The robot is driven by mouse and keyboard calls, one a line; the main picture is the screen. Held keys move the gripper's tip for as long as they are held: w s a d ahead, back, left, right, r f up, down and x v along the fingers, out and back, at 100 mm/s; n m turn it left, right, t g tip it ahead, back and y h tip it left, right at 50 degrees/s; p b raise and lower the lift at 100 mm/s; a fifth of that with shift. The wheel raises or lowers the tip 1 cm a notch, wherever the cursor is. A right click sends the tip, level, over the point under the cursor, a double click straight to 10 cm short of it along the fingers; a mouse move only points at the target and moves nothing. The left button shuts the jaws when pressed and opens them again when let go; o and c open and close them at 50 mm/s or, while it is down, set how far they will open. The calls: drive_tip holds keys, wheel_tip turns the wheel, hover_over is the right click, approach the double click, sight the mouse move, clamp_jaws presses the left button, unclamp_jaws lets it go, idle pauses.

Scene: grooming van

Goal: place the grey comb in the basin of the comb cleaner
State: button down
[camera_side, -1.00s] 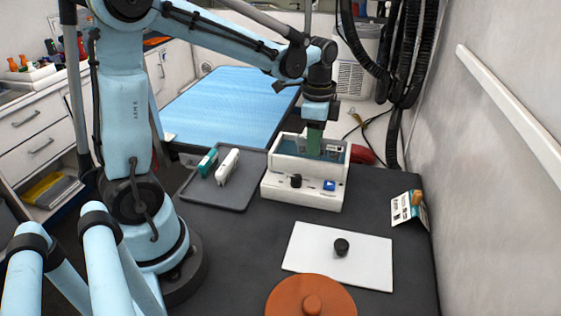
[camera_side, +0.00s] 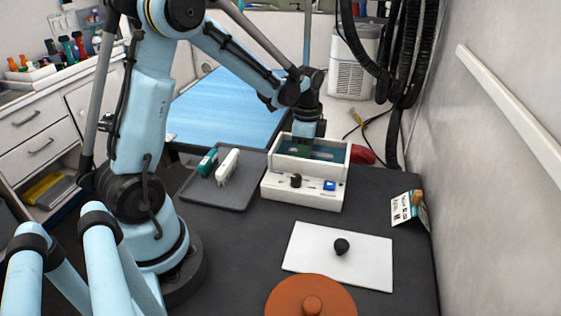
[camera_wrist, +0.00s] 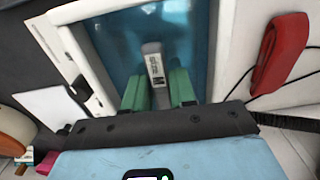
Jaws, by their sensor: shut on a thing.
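The comb cleaner (camera_side: 305,192) is a white box with an open blue basin on top, a black knob and a blue button on its front. My gripper (camera_side: 308,143) reaches down into the basin, its fingertips mostly hidden by the front wall. In the wrist view its green fingers (camera_wrist: 158,86) are shut on the grey comb (camera_wrist: 154,62), which has a printed label. The comb lies within the outline of the blue basin (camera_wrist: 120,45). Whether it touches the basin floor I cannot tell.
A dark tray (camera_side: 241,200) left of the cleaner holds a teal item (camera_side: 207,163) and a white item (camera_side: 227,166). A white board (camera_side: 365,262) with a black knob, an orange disc (camera_side: 285,295) and a standing card (camera_side: 403,208) are in front. A red object (camera_side: 363,154) lies behind.

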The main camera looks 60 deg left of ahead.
drive_tip(key=shift+f, duration=0.15)
drive_tip(key=c, duration=0.9)
unclamp_jaws()
wheel_tip(320, 180, up, 12)
drive_tip(key=s+d+n+t, duration=0.2)
drive_tip(key=s+d+n, duration=0.1)
drive_tip(key=d, duration=0.1)
drive_tip(key=s+d+n+t, duration=0.2)
drive_tip(key=s+d+n, duration=0.1)
drive_tip(key=s+d+f+n+t, duration=0.1)
drive_tip(key=s+d+n+t, duration=0.2)
drive_tip(key=d, duration=0.1)
drive_tip(key=shift+s+d+f, duration=0.1)
drive_tip(key=shift+s+d, duration=0.25)
